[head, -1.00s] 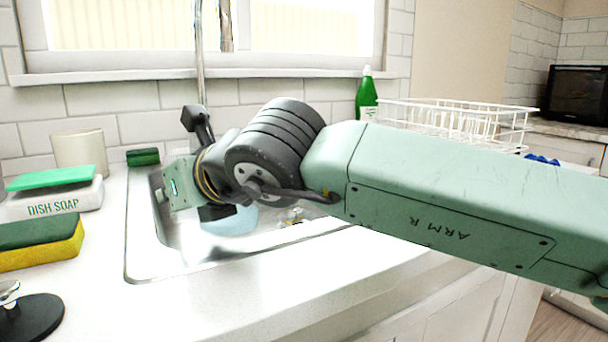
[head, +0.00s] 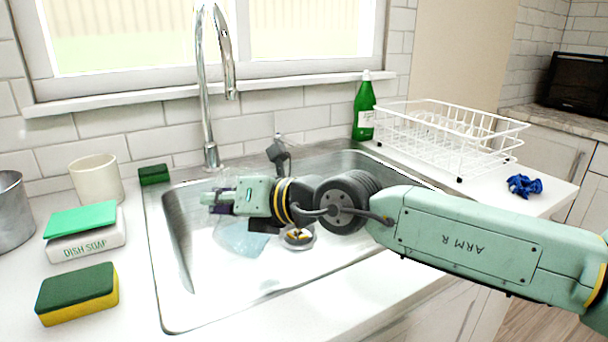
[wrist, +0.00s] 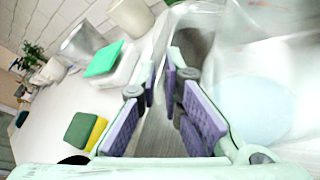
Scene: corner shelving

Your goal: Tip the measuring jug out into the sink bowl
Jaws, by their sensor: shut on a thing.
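The steel sink bowl (head: 172,270) lies in the white counter, with its drain and a small orange-yellow bit near the middle. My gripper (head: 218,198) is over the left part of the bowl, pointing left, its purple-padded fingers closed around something. The wrist view shows the pads with a narrow gap between them (wrist: 168,100). The measuring jug is not clearly visible; it seems clear, and my gripper hides part of that area. A pale blue translucent patch (head: 240,240) shows below my gripper, and as a pale oval in the wrist view (wrist: 255,108). I cannot tell whether it is jug, liquid or another thing.
The tall tap (head: 207,110) rises behind the bowl. A dish soap box (head: 86,240), a yellow-green sponge (head: 78,295), a cream cup (head: 96,180) and a metal pot (head: 10,212) stand left. A green bottle (head: 364,108) and a white rack (head: 450,135) stand right.

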